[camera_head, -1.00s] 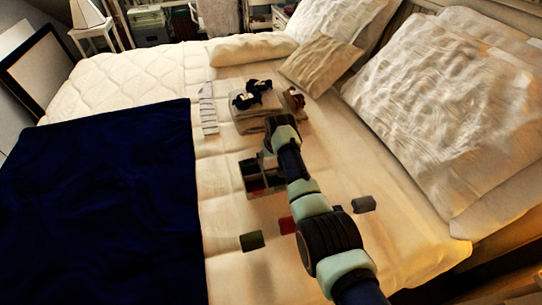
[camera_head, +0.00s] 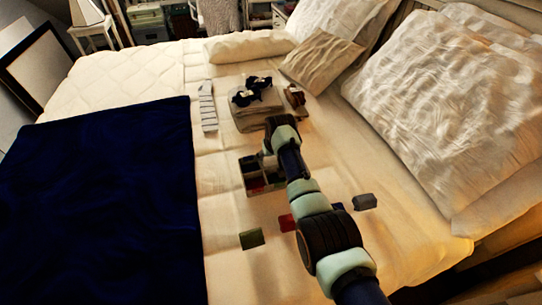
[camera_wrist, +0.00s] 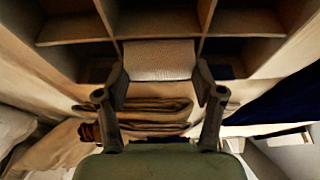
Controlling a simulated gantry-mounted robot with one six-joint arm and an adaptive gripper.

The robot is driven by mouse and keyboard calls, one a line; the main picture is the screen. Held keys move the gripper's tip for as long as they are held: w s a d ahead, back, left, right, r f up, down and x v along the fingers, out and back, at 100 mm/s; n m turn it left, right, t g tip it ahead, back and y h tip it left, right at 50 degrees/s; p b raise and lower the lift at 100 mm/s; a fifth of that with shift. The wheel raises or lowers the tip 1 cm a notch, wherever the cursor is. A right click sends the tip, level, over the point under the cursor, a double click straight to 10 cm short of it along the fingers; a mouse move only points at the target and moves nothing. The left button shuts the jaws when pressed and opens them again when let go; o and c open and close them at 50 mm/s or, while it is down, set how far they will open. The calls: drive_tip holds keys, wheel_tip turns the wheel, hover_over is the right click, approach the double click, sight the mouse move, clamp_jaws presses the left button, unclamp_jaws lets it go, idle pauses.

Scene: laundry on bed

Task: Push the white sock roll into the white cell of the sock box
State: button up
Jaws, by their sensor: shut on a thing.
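The sock box (camera_head: 248,187), with several cells, stands on the bed left of my arm; its walls fill the top of the wrist view (camera_wrist: 75,43). The white sock roll (camera_wrist: 160,60) is between the two fingers of my gripper (camera_wrist: 161,82), which is shut on it. In the wrist view the roll lies across the near part of the box, between dividers. I cannot tell how deep it sits or which cell is the white one. In the head view my gripper (camera_head: 268,157) is over the far right part of the box, and my arm hides much of it.
Green (camera_head: 251,239), red (camera_head: 287,223), grey (camera_head: 364,202) and navy (camera_head: 338,207) rolls lie nearer on the bed. Folded cloths (camera_head: 256,117) with dark socks on top lie beyond the box. A striped strip (camera_head: 208,107) and a navy blanket (camera_head: 100,200) are to the left.

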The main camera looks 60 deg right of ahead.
drive_tip(key=shift+r, duration=0.1)
idle(0.3)
drive_tip(key=o, duration=1)
drive_tip(key=v, duration=1.2)
drive_tip(key=shift+w+d, duration=0.1)
